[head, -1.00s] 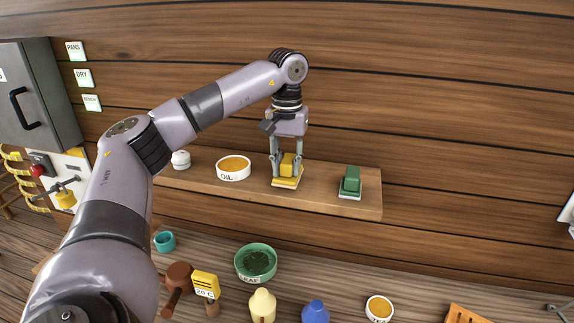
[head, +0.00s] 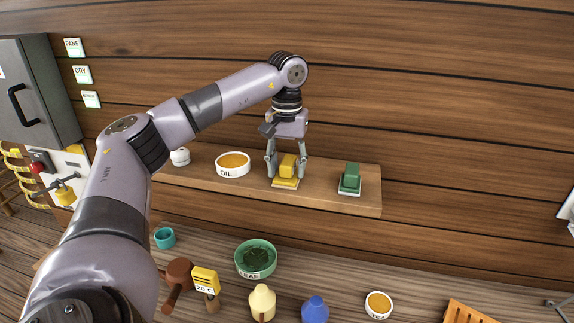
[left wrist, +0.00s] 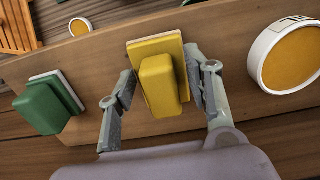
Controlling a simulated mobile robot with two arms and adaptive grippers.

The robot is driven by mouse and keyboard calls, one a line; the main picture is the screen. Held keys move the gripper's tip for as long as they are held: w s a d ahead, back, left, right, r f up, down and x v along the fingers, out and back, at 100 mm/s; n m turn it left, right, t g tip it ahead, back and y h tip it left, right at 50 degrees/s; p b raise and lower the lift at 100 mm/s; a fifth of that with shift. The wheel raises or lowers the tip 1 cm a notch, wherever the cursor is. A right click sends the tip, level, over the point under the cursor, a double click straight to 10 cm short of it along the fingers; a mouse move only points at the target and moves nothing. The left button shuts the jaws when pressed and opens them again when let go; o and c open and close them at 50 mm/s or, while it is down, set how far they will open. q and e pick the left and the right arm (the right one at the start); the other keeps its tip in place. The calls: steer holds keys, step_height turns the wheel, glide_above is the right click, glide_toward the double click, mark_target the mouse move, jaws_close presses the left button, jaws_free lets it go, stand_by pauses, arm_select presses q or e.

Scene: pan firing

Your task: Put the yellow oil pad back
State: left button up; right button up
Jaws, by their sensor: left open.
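The yellow oil pad (head: 287,168) sits on the wooden shelf, between the white OIL dish and the green pad. In the left wrist view the yellow pad (left wrist: 158,82) has a block handle on a flat yellow base. My left gripper (head: 287,173) is above the shelf, pointing down, with its fingers on either side of the pad's handle. In the left wrist view the left gripper (left wrist: 160,88) is open, with a gap on the left side of the handle; the right finger is close to the pad.
The OIL dish (head: 232,165) stands left of the yellow pad and the green pad (head: 350,179) to its right on the shelf (head: 325,196). The plank wall is behind.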

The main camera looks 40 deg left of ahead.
mark_target(288, 162)
arm_select(q)
steer(key=shift+r, duration=0.1)
step_height(288, 162, up, 5)
steer(key=shift+w+f+b, duration=0.1)
steer(key=shift+f+b, duration=0.05)
steer(key=shift+b, duration=0.6)
step_height(288, 162, up, 7)
steer(key=p, duration=0.2)
steer(key=shift+r, duration=0.2)
